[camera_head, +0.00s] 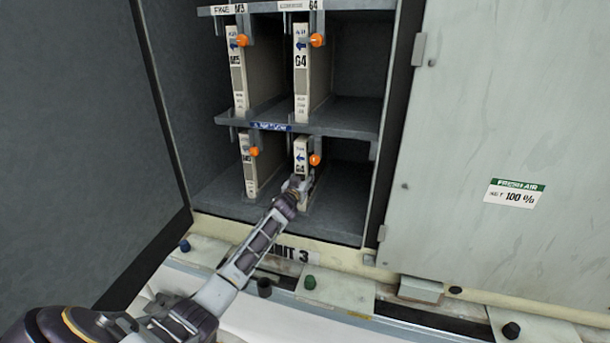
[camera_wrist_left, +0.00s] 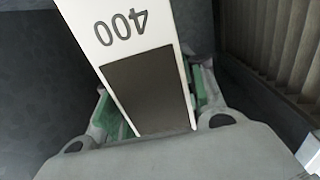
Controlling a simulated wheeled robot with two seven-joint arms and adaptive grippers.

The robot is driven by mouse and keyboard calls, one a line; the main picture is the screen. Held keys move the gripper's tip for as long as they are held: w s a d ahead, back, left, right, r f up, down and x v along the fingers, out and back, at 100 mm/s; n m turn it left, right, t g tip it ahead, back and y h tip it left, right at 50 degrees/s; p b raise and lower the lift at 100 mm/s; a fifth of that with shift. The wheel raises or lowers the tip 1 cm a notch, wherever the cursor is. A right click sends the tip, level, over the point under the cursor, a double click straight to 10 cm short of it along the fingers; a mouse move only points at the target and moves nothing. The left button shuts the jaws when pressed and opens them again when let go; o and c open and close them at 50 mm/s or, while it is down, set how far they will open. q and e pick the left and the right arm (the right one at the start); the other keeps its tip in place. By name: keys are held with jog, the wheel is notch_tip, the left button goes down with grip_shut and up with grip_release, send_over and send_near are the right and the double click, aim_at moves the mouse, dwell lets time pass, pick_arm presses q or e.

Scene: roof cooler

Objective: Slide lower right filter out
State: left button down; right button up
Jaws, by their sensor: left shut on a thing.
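The lower right filter (camera_head: 301,153) is a narrow cream panel marked G4 with a blue arrow, upright in the right slot of the lower shelf. My left gripper (camera_head: 296,184) reaches in from the front and is shut on the lower part of its front edge. In the left wrist view, the filter's white end (camera_wrist_left: 125,30) with an upside-down 400 and a dark patch lies between the green-padded fingers of my left gripper (camera_wrist_left: 150,90). The fingertips are partly hidden. An orange knob (camera_head: 315,160) sits beside the filter's right side. My right gripper is out of view.
The lower left filter (camera_head: 249,168) stands to the left, with two upper filters (camera_head: 238,75) (camera_head: 301,70) above the middle shelf (camera_head: 345,115). The bay right of the filter looks empty.

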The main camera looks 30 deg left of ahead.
pick_arm(q)
jog(key=p+v, duration=0.6)
jog(key=v, duration=3.9)
jog(key=shift+d+r, duration=0.25)
jog(key=shift+r, duration=0.15)
dwell(1.5)
dwell(0.5)
